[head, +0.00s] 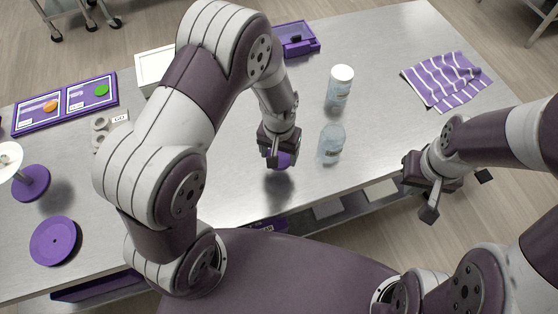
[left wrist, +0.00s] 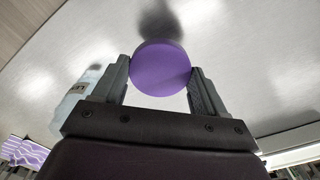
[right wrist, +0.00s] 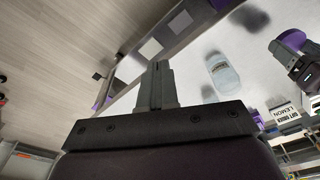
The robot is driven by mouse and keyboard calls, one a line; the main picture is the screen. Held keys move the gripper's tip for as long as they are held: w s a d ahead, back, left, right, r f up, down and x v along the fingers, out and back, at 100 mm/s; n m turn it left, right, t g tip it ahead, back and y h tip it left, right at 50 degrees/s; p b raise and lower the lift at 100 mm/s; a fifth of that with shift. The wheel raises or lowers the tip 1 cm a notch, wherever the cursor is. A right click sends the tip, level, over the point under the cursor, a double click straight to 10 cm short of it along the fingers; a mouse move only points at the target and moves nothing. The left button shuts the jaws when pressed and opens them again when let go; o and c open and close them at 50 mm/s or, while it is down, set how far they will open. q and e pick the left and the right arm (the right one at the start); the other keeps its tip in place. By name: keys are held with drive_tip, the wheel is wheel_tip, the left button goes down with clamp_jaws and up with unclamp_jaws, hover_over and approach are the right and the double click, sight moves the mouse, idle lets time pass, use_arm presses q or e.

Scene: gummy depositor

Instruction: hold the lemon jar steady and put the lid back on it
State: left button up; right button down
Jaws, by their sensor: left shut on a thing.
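My left gripper (head: 274,158) is shut on a purple round lid (head: 285,160), held by its edges just above the table. The lid shows between both fingers in the left wrist view (left wrist: 160,68). A translucent pale-blue jar without a lid (head: 331,143) stands upright to the right of it; it also shows in the left wrist view (left wrist: 75,90) and right wrist view (right wrist: 222,75). Its label is too small to read. My right gripper (head: 429,212) is off the table's front edge, right of the jar, its fingers together and empty (right wrist: 157,85).
A second jar with a white lid (head: 340,85) stands behind the open one. A striped cloth (head: 446,81) lies at the right. A purple tray (head: 66,105), a purple disc (head: 55,241) and a white box (head: 153,68) are left. Table around the open jar is clear.

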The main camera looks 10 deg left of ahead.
use_arm(q)
drive_tip(key=shift+r, duration=1.95)
use_arm(e)
drive_tip(key=shift+f, duration=0.1)
